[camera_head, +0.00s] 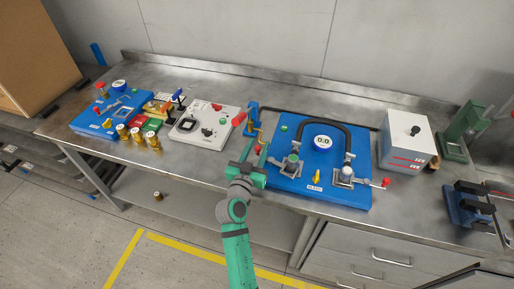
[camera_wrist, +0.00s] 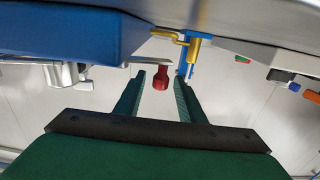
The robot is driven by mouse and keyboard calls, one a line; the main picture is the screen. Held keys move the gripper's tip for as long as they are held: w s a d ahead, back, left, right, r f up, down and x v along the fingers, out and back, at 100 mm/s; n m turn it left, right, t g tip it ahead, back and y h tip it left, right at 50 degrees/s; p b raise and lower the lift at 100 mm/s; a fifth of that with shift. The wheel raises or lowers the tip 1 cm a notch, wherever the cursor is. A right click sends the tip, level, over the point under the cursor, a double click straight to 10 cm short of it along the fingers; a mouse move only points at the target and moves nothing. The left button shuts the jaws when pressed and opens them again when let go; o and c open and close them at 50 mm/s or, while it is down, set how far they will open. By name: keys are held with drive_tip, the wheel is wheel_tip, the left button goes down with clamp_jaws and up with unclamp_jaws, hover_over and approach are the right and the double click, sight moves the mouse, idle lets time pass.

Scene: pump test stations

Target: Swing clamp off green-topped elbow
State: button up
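The green-topped elbow (camera_head: 293,158) sits at the left end of a black hose (camera_head: 320,128) on a blue test board (camera_head: 310,190). A metal swing clamp (camera_head: 286,168) is at this elbow. Its lever ends in a red handle tip (camera_head: 258,149) past the board's left edge. My gripper (camera_head: 252,157) is open there, left of the board. In the wrist view, the red tip (camera_wrist: 161,78) of the metal lever (camera_wrist: 140,64) lies between my spread fingers (camera_wrist: 158,85), with gaps on both sides. The elbow's green top is not visible in the wrist view.
A blue and yellow pipe fitting (camera_head: 253,120) stands close beyond my gripper, near one finger in the wrist view (camera_wrist: 192,50). A second clamped elbow (camera_head: 345,172) is at the board's right. A white panel (camera_head: 205,125) stands left. A grey-white box (camera_head: 406,140) stands right.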

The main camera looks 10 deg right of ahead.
drive_tip(key=shift+s, duration=0.1)
drive_tip(key=v, duration=1)
drive_tip(key=shift+s+a, duration=0.15)
drive_tip(key=shift+s, duration=0.1)
